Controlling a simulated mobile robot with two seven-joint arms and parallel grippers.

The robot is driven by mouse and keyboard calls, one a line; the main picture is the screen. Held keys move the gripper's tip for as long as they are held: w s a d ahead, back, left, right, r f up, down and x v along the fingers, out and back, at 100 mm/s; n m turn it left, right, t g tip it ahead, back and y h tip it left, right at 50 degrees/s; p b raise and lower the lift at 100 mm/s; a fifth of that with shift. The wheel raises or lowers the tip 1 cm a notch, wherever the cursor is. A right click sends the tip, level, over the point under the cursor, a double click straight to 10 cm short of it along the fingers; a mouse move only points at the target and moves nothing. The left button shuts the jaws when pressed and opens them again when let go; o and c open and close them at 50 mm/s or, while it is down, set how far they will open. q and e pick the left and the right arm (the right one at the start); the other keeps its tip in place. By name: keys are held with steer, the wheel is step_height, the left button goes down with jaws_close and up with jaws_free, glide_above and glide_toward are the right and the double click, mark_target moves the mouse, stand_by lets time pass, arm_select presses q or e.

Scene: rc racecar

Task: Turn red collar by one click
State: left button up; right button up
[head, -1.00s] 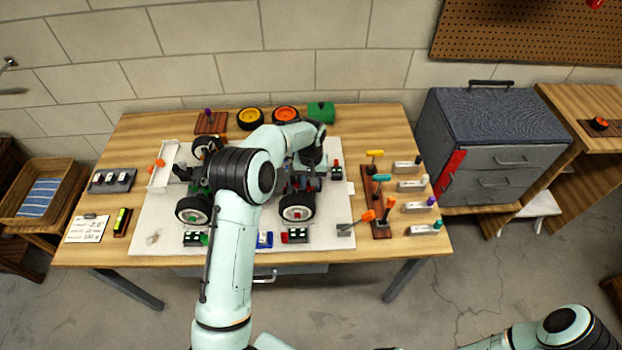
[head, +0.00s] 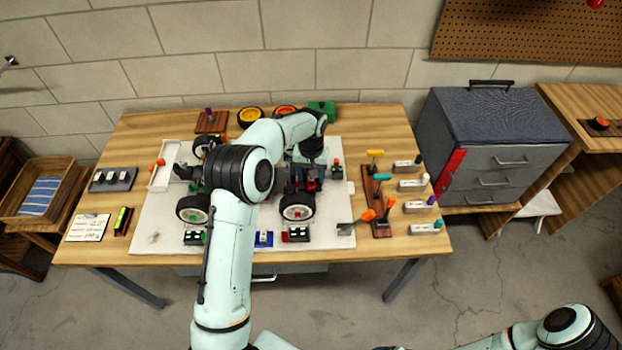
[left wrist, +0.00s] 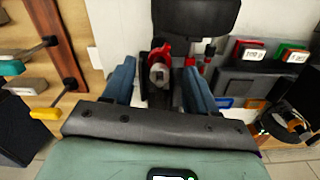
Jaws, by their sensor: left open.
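The red collar (left wrist: 164,51) shows in the left wrist view, around a grey shaft end on a dark mount, just below a black tyre (left wrist: 196,14). My left gripper (left wrist: 159,70) is open, with its two blue fingers on either side of the collar and apart from it in the picture. In the head view my left gripper (head: 305,176) is over the right part of the car, whose front right wheel (head: 297,207) shows. Small red parts show near the gripper there, but the arm hides much of the car. My right gripper is out of the picture.
The car stands on a white mat (head: 160,225) on the wooden table (head: 130,140). Several handled tools stand in a wooden rack (head: 377,215) on the right, beside grey blocks. Small switch boxes (head: 296,235) line the mat's front. A drawer cabinet (head: 490,150) stands right of the table.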

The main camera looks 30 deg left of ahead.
arm_select(q)
step_height(320, 180, up, 10)
steer(key=shift+r+p, duration=0.15)
steer(key=shift+p, duration=0.25)
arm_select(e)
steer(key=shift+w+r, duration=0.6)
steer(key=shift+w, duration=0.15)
